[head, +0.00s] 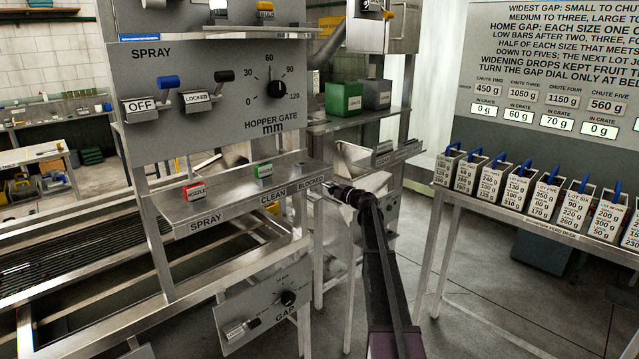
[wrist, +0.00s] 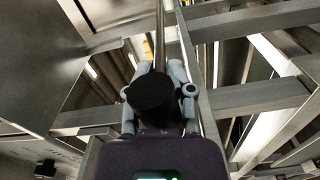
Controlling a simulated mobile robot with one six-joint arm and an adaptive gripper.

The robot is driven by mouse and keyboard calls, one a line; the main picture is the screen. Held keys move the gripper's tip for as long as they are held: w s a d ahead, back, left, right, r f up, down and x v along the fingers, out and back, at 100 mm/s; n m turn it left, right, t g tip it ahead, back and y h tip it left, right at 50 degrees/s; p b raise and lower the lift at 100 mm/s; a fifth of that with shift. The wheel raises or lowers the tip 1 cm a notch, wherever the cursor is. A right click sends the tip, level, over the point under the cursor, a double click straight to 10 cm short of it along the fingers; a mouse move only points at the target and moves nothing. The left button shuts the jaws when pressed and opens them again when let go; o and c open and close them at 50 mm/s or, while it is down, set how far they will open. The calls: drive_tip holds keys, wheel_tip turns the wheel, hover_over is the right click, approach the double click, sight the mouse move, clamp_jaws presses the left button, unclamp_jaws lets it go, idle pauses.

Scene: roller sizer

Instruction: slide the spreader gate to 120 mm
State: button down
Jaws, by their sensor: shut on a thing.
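My gripper (wrist: 158,88) is shut on a round black knob (wrist: 152,95) at the end of a thin metal rod (wrist: 160,35), seen in the wrist view. The rod runs away from the knob between metal frame bars. In the head view my gripper (head: 342,194) is beside the right end of the grey shelf, near its "BLOCKED" label, and the knob is too small to make out there. No label or scale for a spreader gate is readable in either view, so I cannot tell its setting.
A grey panel (head: 205,100) carries an OFF lever, a LOCKED lever and the hopper gate dial (head: 277,89). The shelf (head: 240,200) below holds a red and a green block. A gap dial (head: 288,298) sits lower. Several lot bins (head: 519,190) stand on a table at right.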

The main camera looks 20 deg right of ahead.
drive_tip(key=shift+v, duration=0.75)
drive_tip(key=shift+s+f, duration=0.1)
drive_tip(key=shift+s, duration=0.05)
drive_tip(key=c, duration=0.7)
unclamp_jaws()
drive_tip(key=v, duration=1.2)
drive_tip(key=shift+a, duration=0.1)
